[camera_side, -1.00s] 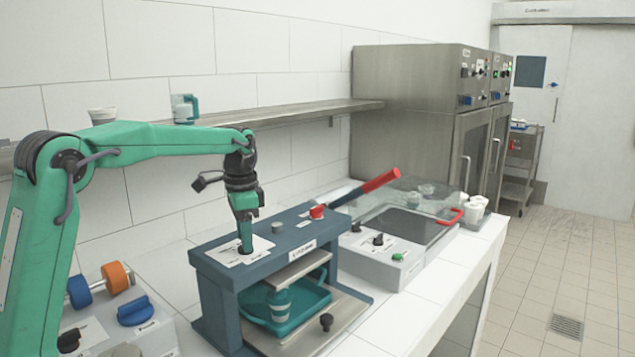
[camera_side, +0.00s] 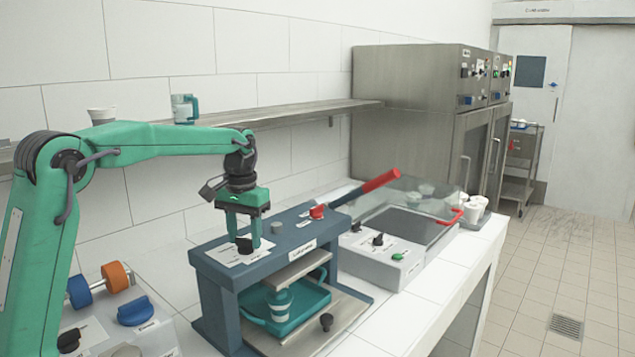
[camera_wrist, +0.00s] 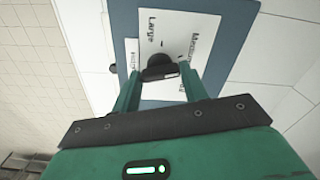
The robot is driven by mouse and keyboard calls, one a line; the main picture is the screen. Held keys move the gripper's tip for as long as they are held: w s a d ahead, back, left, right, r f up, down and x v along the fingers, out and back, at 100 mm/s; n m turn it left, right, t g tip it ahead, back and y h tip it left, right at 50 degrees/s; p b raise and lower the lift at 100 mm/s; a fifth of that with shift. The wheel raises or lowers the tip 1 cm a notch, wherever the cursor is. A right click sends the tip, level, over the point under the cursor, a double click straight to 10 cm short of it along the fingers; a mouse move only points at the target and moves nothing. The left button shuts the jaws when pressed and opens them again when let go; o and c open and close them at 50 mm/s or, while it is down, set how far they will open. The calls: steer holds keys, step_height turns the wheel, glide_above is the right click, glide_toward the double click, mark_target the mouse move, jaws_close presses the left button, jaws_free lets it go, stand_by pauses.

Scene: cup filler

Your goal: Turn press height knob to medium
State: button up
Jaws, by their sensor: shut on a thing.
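The press (camera_side: 215,275) is a blue-grey frame on the white counter. On its top left is a white label plate (camera_side: 225,250) with a black knob (camera_side: 244,244). My green gripper (camera_side: 245,240) points down at the plate and is shut on the knob. In the wrist view the knob (camera_wrist: 157,67) sits between my two fingers (camera_wrist: 160,85). The words "Large" and "Medium" show on the label plate (camera_wrist: 180,30); other words are partly hidden. The knob's exact setting is hard to read.
A teal tray (camera_side: 318,297) with a striped cup (camera_side: 280,303) is under the press. A red-handled lever (camera_side: 380,181) rises to the right. A grey sealing unit (camera_side: 385,265) stands to the right. A shelf (camera_side: 290,113) runs along the wall behind.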

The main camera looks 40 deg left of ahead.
mark_target(244, 239)
steer(key=shift+n, duration=1.2)
steer(key=o, duration=1)
steer(key=shift+r, duration=0.2)
steer(key=shift+r, duration=3.75)
